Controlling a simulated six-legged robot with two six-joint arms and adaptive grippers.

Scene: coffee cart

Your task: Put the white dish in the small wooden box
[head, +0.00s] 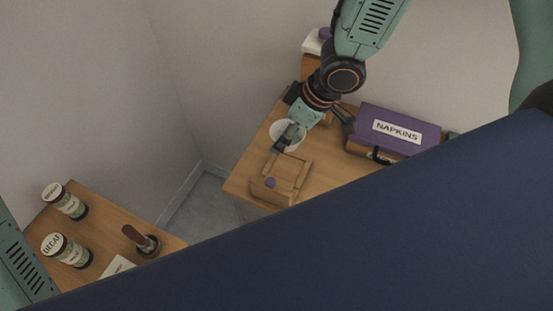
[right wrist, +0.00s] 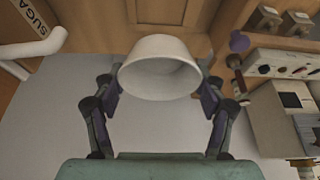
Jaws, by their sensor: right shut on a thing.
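The white dish (head: 283,128) is a small round bowl over the right-hand wooden top in the head view. My right gripper (head: 303,130) is shut on it, with one dark finger crossing in front of the dish. In the right wrist view the dish (right wrist: 160,75) sits tilted between the fingertips of the gripper (right wrist: 160,88). The small wooden box (head: 298,180) is open-topped and lies just below the dish in the head view, with a purple knob at its front. I cannot tell how high the dish is above the surface. My left gripper is out of view.
A purple napkins box (head: 372,122) stands to the right of my gripper. A lower left wooden top (head: 100,218) holds labelled jars (head: 65,203) and a tamper-like tool (head: 146,242). A large dark blue surface (head: 330,250) hides the lower right.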

